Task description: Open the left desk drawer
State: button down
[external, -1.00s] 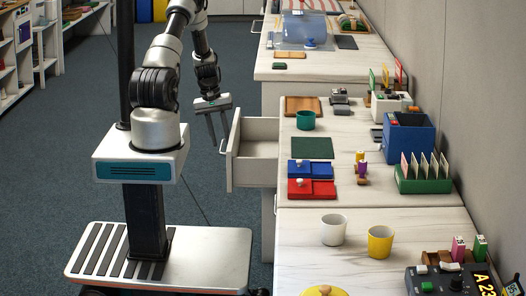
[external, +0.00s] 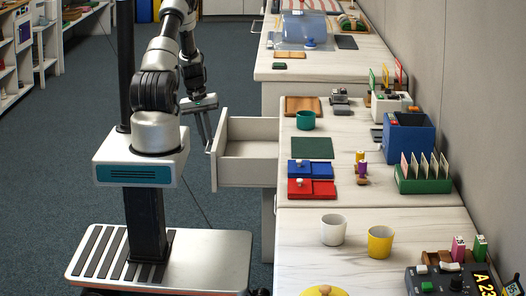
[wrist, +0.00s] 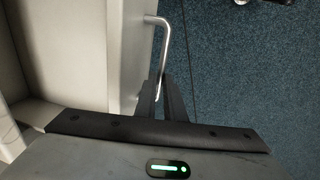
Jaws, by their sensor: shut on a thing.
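The desk drawer (external: 247,165) is pulled well out from the desk, and its pale inside looks empty in the external view. Its front panel shows at the left in the wrist view (wrist: 127,60). A bent metal bar handle (wrist: 163,40) stands out from that front. My gripper (wrist: 162,88) is shut on the handle near one end, with a dark finger on each side of it. In the external view my gripper (external: 207,138) is at the drawer front; the fingertips are partly hard to make out there.
The desk top (external: 335,190) holds a teal cup (external: 305,120), a green mat (external: 312,148), red and blue boxes and a green card rack (external: 424,180). A nearer desk has a white cup (external: 333,230) and a yellow cup (external: 380,242). The carpet (external: 60,170) left of the drawer is clear.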

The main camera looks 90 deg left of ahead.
jog(key=c, duration=1.8)
grip_release()
jog(key=shift+c, duration=0.2)
jog(key=s+r+p, duration=0.3)
jog(key=r, duration=1.4)
jog(key=shift+p, duration=0.3)
